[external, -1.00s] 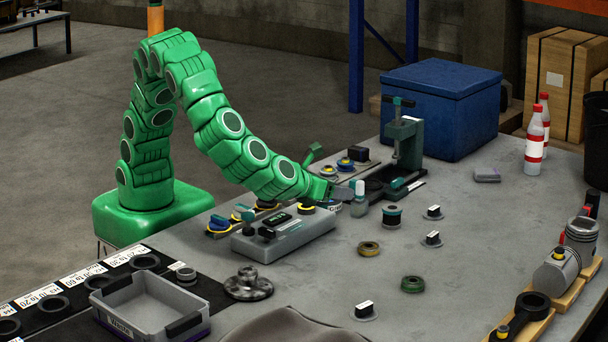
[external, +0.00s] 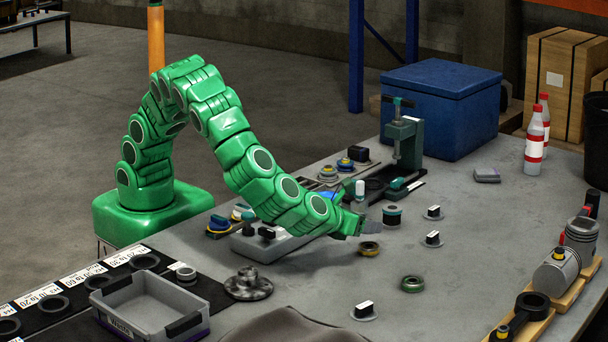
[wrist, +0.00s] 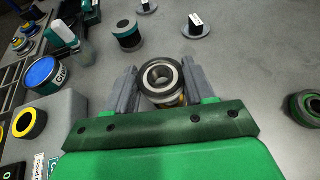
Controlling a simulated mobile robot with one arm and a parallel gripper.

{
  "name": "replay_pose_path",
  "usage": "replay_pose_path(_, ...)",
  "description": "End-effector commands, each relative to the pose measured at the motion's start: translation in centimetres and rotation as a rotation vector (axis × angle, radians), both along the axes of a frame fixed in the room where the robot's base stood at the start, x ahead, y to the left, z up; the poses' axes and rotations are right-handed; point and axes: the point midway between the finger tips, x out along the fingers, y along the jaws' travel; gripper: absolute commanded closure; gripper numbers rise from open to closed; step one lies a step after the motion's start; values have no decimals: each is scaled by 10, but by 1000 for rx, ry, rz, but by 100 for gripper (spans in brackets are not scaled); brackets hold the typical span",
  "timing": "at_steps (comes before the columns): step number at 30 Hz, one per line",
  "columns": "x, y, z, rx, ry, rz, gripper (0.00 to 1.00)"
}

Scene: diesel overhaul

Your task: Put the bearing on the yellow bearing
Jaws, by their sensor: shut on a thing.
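My gripper (external: 364,226) is shut on a steel bearing (wrist: 148,76), a ring with a dark band and a bright inner bore between the two grey fingers in the wrist view. The yellow bearing (external: 368,248) lies flat on the table just below and in front of the gripper in the external view. A little yellow shows under the held bearing's lower edge in the wrist view; most of the yellow bearing is hidden there. The held bearing appears above it, but I cannot tell whether they touch.
A green-ringed bearing (external: 412,284) lies to the right. A teal-banded cylinder (external: 392,215) and small black-and-white parts (external: 433,238) stand beyond the gripper. A grey bin (external: 150,305) stands at front left. The table's right middle is mostly clear.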

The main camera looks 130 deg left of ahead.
Motion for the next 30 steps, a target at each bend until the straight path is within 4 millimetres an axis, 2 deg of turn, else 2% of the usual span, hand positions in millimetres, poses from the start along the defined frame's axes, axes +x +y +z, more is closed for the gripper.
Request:
replay_pose_path(4,5,1,-7,0,1,0,83)
replay_pose_path(12,5,1,-34,1,1,0,83)
replay_pose_path(26,5,0,-40,0,1,-1,83)
replay_pose_path(27,5,1,-40,0,1,-1,43)
replay_pose_path(30,5,0,-40,0,0,-1,28)
